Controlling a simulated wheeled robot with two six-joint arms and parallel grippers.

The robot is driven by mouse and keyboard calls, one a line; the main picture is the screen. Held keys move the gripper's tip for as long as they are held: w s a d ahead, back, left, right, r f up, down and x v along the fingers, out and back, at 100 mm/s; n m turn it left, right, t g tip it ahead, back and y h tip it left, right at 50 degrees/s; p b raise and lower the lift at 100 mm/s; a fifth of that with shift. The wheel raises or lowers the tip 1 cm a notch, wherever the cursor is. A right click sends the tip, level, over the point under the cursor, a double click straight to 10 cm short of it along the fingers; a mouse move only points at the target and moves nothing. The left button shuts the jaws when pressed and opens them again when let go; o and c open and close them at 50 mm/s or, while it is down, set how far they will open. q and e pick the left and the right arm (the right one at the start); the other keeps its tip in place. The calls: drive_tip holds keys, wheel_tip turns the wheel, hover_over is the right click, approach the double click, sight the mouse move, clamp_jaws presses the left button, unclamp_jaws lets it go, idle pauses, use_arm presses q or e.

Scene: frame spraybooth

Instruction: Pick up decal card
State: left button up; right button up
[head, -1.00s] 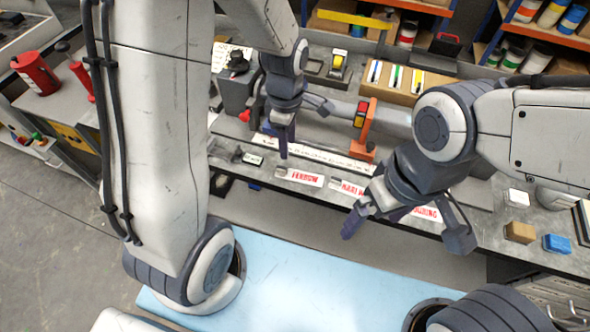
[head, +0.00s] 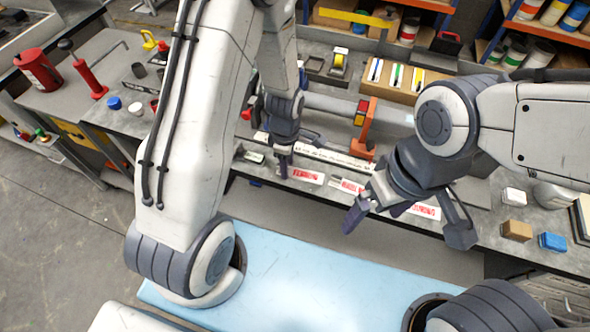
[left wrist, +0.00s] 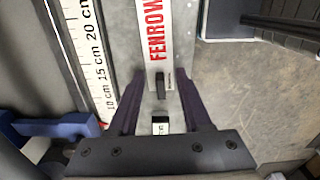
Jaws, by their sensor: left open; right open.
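A white decal card with red lettering, reading FENROW (left wrist: 156,32) in the left wrist view, lies on the grey bench; it also shows in the head view (head: 306,176). A small dark tab or clip sits at its near end, between my fingers in the wrist view. My left gripper (left wrist: 159,82) is open and points down over that end; in the head view it (head: 284,168) is at the card's left end. Contact cannot be told. A second red-lettered card (head: 347,186) is partly covered by my right gripper (head: 378,212), which is open and empty.
A long white ruler (head: 322,153) lies behind the cards. An orange clamp-like tool (head: 364,135) stands behind them. A tan block (head: 516,231) and a blue block (head: 552,242) sit at the bench's right. A small dark-and-white item (head: 252,157) lies left of the FENROW card.

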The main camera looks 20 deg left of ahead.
use_arm(q)
clamp_jaws()
drive_tip(key=shift+r, duration=0.1)
